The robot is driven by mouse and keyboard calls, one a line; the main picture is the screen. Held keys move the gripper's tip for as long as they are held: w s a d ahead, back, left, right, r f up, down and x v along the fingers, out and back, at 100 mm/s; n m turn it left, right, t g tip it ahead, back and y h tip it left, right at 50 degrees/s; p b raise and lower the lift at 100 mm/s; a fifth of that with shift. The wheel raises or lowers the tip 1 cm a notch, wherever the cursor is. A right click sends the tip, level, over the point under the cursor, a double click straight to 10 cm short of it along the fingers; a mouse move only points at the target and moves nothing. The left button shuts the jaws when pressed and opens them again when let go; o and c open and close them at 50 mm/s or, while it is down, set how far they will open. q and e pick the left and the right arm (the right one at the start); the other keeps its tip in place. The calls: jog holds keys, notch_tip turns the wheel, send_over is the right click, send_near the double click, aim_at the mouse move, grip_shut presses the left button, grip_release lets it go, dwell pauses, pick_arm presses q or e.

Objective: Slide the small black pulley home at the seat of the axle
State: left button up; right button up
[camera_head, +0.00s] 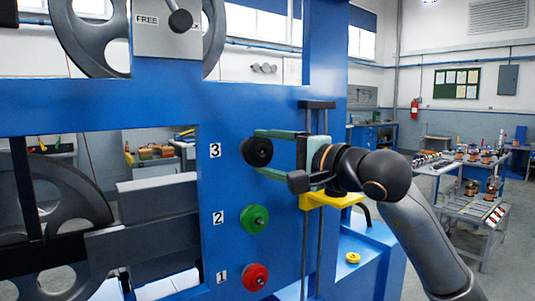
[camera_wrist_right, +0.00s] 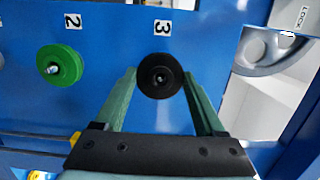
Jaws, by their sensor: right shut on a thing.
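The small black pulley (camera_head: 258,151) is at the blue panel beside the label 3. My right gripper (camera_head: 264,152) reaches in from the right, its two green fingers shut on the pulley, one above and one below in the head view. The right wrist view shows the black pulley (camera_wrist_right: 160,76) face-on between the fingertips, with a small dark hub at its centre. The axle and its seat are hidden behind the pulley, so I cannot tell how large any gap to the panel is. My left gripper is not in view.
A green pulley (camera_head: 255,218) sits beside label 2 and a red pulley (camera_head: 256,277) beside label 1, both below. A vertical dark rod (camera_head: 306,240) and a yellow bracket (camera_head: 331,200) stand close to my right gripper. A small yellow wheel (camera_head: 353,258) lies on a blue ledge.

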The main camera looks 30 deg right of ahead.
jog(key=shift+w, duration=0.1)
jog(key=shift+w+p, duration=0.35)
jog(key=shift+w, duration=0.4)
dwell(0.3)
jog(key=o, duration=1.4)
jog(key=shift+w, duration=0.1)
